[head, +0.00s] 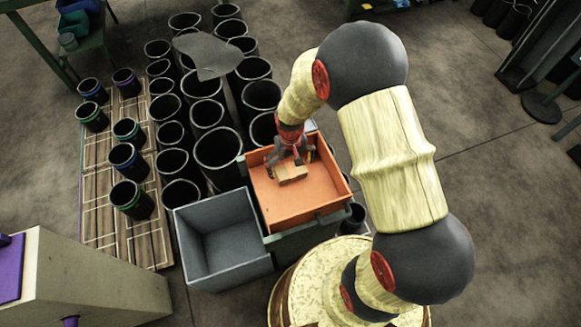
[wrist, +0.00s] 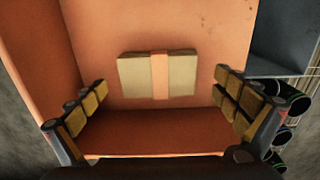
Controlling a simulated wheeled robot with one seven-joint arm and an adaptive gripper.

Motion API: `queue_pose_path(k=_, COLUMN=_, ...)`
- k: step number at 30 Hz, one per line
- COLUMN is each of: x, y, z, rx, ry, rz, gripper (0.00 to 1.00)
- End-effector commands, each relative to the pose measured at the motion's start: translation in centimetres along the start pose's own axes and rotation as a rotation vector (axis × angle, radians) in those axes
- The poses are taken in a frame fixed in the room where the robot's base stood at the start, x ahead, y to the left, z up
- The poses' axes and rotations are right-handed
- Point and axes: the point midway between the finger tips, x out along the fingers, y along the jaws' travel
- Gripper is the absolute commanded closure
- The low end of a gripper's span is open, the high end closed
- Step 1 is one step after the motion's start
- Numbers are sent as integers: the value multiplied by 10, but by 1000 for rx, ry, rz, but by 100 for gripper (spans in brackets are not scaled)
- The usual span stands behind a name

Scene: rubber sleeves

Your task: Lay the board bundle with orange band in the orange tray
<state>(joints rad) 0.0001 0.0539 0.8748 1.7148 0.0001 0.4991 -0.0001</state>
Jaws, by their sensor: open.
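The board bundle with orange band (head: 292,174) lies on the floor of the orange tray (head: 322,205) in the head view. In the wrist view the bundle (wrist: 180,75) is a pale block with an orange band around its middle, lying flat on the floor of the orange tray (wrist: 110,30). My gripper (head: 290,163) is over the tray, just above the bundle. In the wrist view my gripper (wrist: 157,112) has its two fingers spread wide, with the bundle beyond them and clear of both. Nothing is between the fingers.
An empty grey tray (head: 228,240) stands directly left of the orange tray. Several black sleeves (head: 218,150) stand behind and to the left. Sleeves with coloured bands (head: 130,160) stand on a wooden pallet (head: 155,240) at the left. Open floor (head: 480,170) lies to the right.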

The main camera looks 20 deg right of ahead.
Motion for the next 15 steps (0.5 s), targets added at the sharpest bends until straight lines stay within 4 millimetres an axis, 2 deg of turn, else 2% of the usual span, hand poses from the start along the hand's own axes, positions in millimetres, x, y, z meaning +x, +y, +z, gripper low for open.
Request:
queue_pose_path(k=1, x=-14, y=0, z=-1, rx=0, ry=3, rz=0, gripper=0)
queue_pose_path(k=6, x=-51, y=0, z=-1, rx=0, ry=4, rz=0, gripper=0)
queue_pose_path(k=12, x=-86, y=0, z=-1, rx=0, ry=3, rz=0, gripper=0)
queue_pose_path(k=15, x=-98, y=0, z=-1, rx=0, ry=3, rz=0, gripper=0)
